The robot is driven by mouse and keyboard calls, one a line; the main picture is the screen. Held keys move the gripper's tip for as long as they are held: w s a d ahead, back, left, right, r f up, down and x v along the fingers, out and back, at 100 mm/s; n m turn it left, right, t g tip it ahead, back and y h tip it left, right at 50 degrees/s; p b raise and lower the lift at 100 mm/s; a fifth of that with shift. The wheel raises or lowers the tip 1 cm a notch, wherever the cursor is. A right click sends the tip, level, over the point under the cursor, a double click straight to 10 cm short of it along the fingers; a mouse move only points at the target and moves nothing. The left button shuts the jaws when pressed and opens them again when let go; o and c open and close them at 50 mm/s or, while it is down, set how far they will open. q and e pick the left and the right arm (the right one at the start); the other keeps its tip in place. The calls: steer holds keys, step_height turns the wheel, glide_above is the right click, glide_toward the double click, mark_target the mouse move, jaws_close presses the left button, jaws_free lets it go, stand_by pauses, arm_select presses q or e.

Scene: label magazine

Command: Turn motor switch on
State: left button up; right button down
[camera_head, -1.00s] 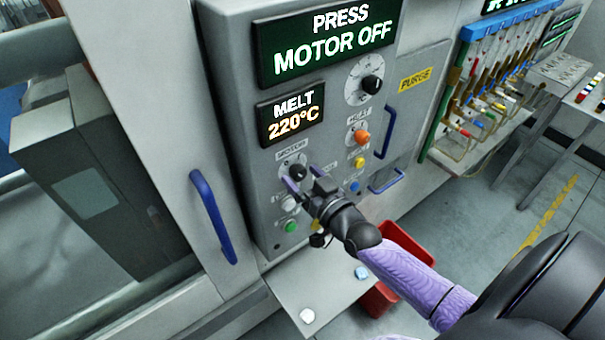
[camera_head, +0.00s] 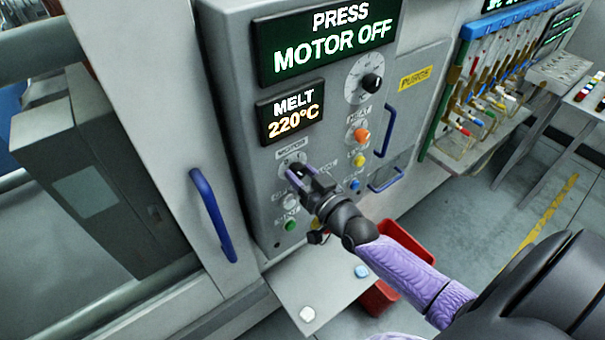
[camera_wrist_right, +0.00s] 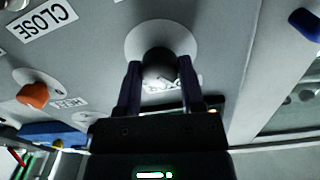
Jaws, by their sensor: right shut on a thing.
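The motor switch is a dark round knob (camera_wrist_right: 159,64) on a pale disc, seen in the right wrist view. In the head view the MOTOR label (camera_head: 291,149) sits above it, and my gripper mostly hides the knob. My right gripper (camera_head: 298,172) is at the panel; in the right wrist view its two fingers (camera_wrist_right: 160,80) stand either side of the knob, shut on it. The display (camera_head: 330,45) above reads PRESS MOTOR OFF. My left gripper is not in view.
The panel also has a MELT 220°C display (camera_head: 291,112), an orange knob (camera_head: 361,135), a yellow button (camera_head: 359,160), a blue button (camera_head: 354,184) and a green button (camera_head: 291,225). A blue handle (camera_head: 213,215) stands left. A red bin (camera_head: 377,298) is below.

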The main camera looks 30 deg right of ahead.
steer(key=m, duration=0.6)
steer(key=shift+m, duration=0.4)
steer(key=m, duration=0.3)
steer(key=shift+b, duration=0.3)
steer(key=shift+m+b, duration=0.3)
steer(key=shift+m, duration=1.6)
steer(key=shift+c, duration=1.1)
jaws_free()
